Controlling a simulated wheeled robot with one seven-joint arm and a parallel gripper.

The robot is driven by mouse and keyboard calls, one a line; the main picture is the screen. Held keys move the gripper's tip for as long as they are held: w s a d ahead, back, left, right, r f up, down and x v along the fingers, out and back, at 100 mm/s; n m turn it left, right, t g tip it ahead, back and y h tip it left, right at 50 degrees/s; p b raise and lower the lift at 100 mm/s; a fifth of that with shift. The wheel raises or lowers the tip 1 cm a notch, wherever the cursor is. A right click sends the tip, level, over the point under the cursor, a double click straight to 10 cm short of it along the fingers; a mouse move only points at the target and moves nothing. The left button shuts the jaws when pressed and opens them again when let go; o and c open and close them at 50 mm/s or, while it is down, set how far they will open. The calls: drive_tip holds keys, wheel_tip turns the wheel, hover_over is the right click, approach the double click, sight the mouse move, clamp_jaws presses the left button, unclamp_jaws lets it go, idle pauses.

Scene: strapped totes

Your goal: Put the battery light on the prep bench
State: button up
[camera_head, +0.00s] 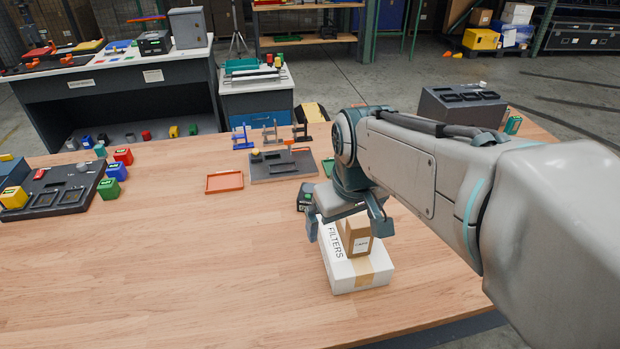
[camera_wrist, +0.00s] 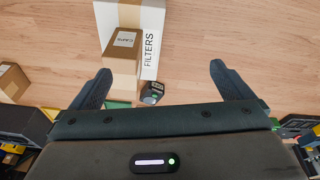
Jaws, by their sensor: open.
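A small black and green device, which looks like the battery light (camera_head: 305,196), sits on the wooden table (camera_head: 180,270) behind the white FILTERS box (camera_head: 345,272). It also shows in the wrist view (camera_wrist: 152,88), beyond the boxes and between my fingers. A brown carton (camera_head: 355,234) stands on the FILTERS box; its label reads CAPS in the wrist view (camera_wrist: 122,52). My gripper (camera_head: 346,224) is open and empty, over these boxes, with fingers spread (camera_wrist: 160,72). I cannot tell which surface is the prep bench; a grey bench (camera_head: 120,73) with small labels stands back left.
A dark tray (camera_head: 285,165), an orange tray (camera_head: 224,182) and small clamps stand behind the device. Coloured blocks (camera_head: 115,172) sit by a black fixture at left. A grey case (camera_head: 462,108) stands at back right. The table's front left is clear.

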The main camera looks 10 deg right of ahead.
drive_tip(key=w+n+g, duration=0.1)
drive_tip(key=w+n, duration=0.4)
drive_tip(key=w, duration=1.1)
drive_tip(key=n+g, duration=0.2)
drive_tip(key=n, duration=0.4)
hover_over(310, 191)
wheel_tip(310, 191, down, 10)
drive_tip(key=r, duration=0.1)
drive_tip(key=f, duration=0.8)
drive_tip(key=shift+s+a+f, duration=0.2)
drive_tip(key=shift+a+f, duration=0.15)
drive_tip(key=shift+f, duration=0.05)
drive_tip(key=shift+w+d+f+p, duration=0.15)
drive_tip(key=shift+f+p, duration=0.35)
drive_tip(key=shift+f, duration=0.8)
drive_tip(key=shift+d+f+p, duration=0.1)
drive_tip(key=shift+f+p, duration=0.35)
drive_tip(key=shift+f, duration=0.85)
drive_tip(key=c, duration=1.3)
drive_tip(key=shift+r, duration=0.1)
drive_tip(key=shift+c, duration=0.8)
drive_tip(key=shift+r, duration=0.1)
